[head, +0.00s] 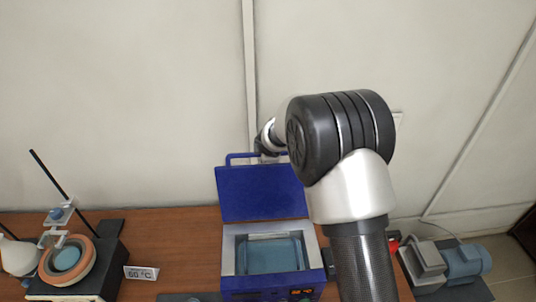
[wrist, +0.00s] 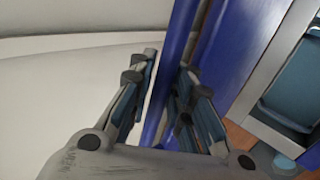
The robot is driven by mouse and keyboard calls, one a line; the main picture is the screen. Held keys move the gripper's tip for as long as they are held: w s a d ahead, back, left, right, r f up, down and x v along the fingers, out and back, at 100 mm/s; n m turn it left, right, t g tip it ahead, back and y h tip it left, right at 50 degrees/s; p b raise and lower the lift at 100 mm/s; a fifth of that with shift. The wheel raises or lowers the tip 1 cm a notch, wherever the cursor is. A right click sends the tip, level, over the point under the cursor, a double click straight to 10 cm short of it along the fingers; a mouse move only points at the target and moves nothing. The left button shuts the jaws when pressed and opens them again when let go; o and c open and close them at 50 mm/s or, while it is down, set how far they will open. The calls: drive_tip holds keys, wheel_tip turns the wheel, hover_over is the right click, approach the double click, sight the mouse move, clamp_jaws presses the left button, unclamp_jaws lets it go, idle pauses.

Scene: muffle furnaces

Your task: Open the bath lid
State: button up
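The blue water bath (head: 230,256) stands on the bench, and its blue lid (head: 260,194) is raised, standing about upright at the back. The open basin (head: 268,254) shows pale blue water. A blue bar handle (head: 232,157) runs along the lid's top edge. My gripper (head: 264,148) is at this handle, partly hidden by my wrist. In the wrist view, the handle bar (wrist: 181,40) passes between the fingers of my gripper (wrist: 168,72). The fingers are partly open, with a pale gap showing between the left finger and the bar.
A grey-blue pump (head: 462,262) stands at the right. The wall (head: 130,100) is close behind the lid.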

drive_tip(key=o, duration=0.4)
drive_tip(key=shift+r, duration=0.25)
drive_tip(key=shift+o, duration=0.3)
drive_tip(key=shift+f, duration=0.1)
drive_tip(key=v, duration=1.2)
drive_tip(key=shift+w, duration=0.1)
